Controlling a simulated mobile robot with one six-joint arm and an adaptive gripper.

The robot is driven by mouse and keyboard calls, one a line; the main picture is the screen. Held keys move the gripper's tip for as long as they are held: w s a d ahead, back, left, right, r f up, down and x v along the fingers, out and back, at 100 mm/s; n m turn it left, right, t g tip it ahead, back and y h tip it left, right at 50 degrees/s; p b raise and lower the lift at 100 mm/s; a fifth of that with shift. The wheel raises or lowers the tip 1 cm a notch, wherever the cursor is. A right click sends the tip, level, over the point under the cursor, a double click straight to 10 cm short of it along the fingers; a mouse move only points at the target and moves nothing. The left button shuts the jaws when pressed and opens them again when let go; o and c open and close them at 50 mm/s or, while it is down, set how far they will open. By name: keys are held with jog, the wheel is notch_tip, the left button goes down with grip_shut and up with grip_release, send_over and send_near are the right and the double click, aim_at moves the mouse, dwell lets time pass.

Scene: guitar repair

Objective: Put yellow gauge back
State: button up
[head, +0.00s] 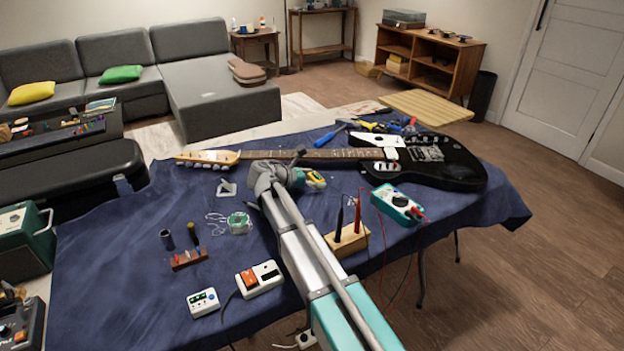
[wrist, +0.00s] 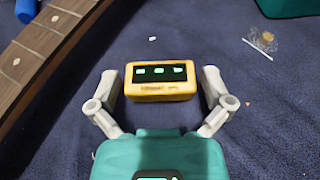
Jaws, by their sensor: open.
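The yellow gauge (wrist: 160,91) lies on the dark blue cloth in the wrist view, its dark display with pale green marks facing up. My gripper (wrist: 159,75) is open, with one grey finger on each side of the gauge. Small gaps seem to show between the fingers and the gauge's sides. In the head view my gripper (head: 303,176) is low over the table, just in front of the guitar neck. A yellow patch beside it seems to be the gauge, mostly hidden by my gripper.
A black electric guitar (head: 440,165) lies across the back of the cloth (head: 110,260). Its neck (wrist: 45,45) is close on the left in the wrist view. A teal multimeter (head: 398,205) and a wooden block (head: 347,240) with red and black probes stand to the right.

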jog(key=p+v, duration=0.4)
jog(key=v, duration=0.8)
dwell(0.5)
